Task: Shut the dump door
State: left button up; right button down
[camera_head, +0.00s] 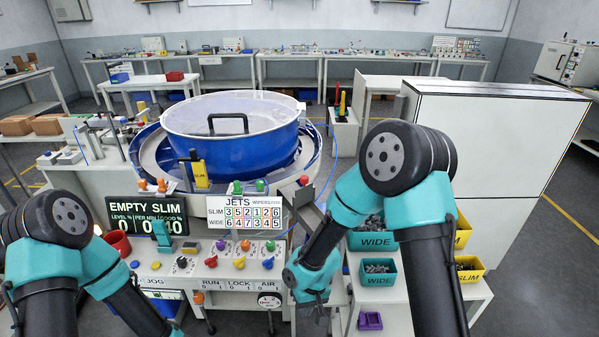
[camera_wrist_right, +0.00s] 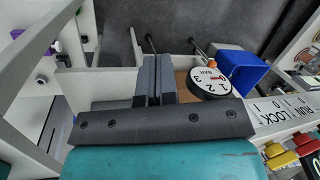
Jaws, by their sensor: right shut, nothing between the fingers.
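I cannot tell for sure which part is the dump door. A grey metal chute (camera_head: 306,212) with a red knob (camera_head: 304,180) slopes down at the right side of the blue bowl (camera_head: 235,130); my right arm partly covers the area below it. My right gripper (camera_head: 315,316) points down at the front right of the machine, beside the pressure dial (camera_head: 269,300). In the right wrist view its fingers (camera_wrist_right: 154,68) are together and empty, between pale panels, left of the dial (camera_wrist_right: 209,82).
The control panel with coloured knobs (camera_head: 240,262) lies left of my right gripper. A blue box (camera_wrist_right: 242,72) sits behind the dial.

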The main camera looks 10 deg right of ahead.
jog(key=w+a+r+h, duration=0.2)
jog(key=w+a+r, duration=0.1)
jog(key=r, duration=0.5)
notch_tip(320, 180, up, 34)
jog(key=m+t, duration=0.2)
jog(key=m, duration=0.2)
send_over(305, 177)
jog(key=s, duration=0.2)
jog(key=shift+w+t+h, duration=0.1)
jog(key=shift+t+h, duration=0.2)
jog(key=f, duration=0.4)
jog(key=w+f, duration=0.1)
jog(key=f, duration=0.9)
jog(key=shift+w+a, duration=0.15)
jog(key=shift+w, duration=0.05)
